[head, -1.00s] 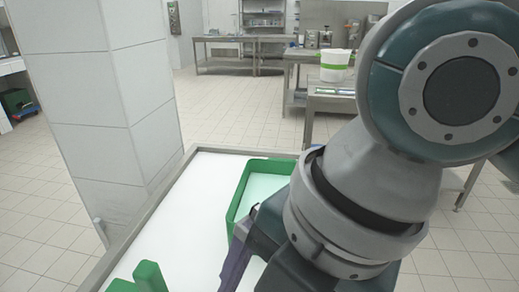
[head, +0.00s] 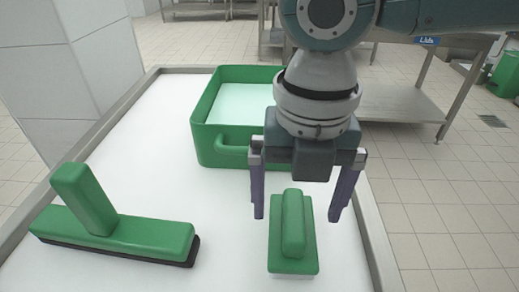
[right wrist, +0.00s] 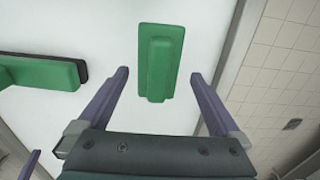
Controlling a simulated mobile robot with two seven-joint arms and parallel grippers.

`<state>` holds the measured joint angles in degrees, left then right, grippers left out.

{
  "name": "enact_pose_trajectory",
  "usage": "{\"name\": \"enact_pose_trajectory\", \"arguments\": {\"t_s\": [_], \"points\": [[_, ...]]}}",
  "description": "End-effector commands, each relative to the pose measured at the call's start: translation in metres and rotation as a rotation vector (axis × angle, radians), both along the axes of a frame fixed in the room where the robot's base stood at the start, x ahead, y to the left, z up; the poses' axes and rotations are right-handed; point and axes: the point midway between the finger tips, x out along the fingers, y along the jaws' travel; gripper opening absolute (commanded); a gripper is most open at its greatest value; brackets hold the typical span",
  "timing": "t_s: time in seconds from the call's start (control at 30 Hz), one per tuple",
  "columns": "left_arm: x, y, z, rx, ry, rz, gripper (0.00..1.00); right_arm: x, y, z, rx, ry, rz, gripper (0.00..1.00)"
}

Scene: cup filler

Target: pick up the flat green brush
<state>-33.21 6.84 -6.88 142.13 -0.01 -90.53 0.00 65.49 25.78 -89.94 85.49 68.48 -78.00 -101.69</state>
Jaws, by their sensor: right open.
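The flat green brush (head: 292,236), a rectangular block with a raised grip along its top, lies on the white table near its right side. It also shows in the right wrist view (right wrist: 160,62), ahead of the fingertips and between their lines. My right gripper (head: 297,214) is open and empty, pointing down above the brush, with one purple finger on each side. In the right wrist view its fingers (right wrist: 158,74) do not touch the brush.
A larger green brush (head: 150,233) with an upright handle and dark bristles lies to the left; its end shows in the right wrist view (right wrist: 40,72). A green bin (head: 213,146) stands behind the flat brush. The white table (head: 130,150) has a raised metal rim.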

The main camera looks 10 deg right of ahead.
Motion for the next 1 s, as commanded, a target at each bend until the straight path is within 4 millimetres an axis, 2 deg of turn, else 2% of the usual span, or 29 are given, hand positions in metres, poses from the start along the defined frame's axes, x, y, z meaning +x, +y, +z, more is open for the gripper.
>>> {"name": "enact_pose_trajectory", "arguments": {"t_s": [0.1, 0.2, 0.5, 1.0], "points": [[0.000, -0.001, -0.004, -0.004, 0.001, 0.003, 1.00, -0.001, 0.002, -0.022, -0.001, 0.002, -0.001, 1.00], [0.000, -0.001, -0.005, -0.005, 0.001, 0.004, 1.00, -0.001, 0.002, -0.033, -0.001, 0.002, -0.001, 1.00], [0.000, -0.001, -0.005, -0.004, 0.001, 0.003, 1.00, 0.000, 0.002, -0.036, 0.000, 0.001, -0.001, 0.99], [0.000, 0.001, -0.006, 0.006, 0.001, -0.003, 1.00, -0.001, 0.002, -0.036, 0.000, 0.001, -0.001, 0.43]]}}
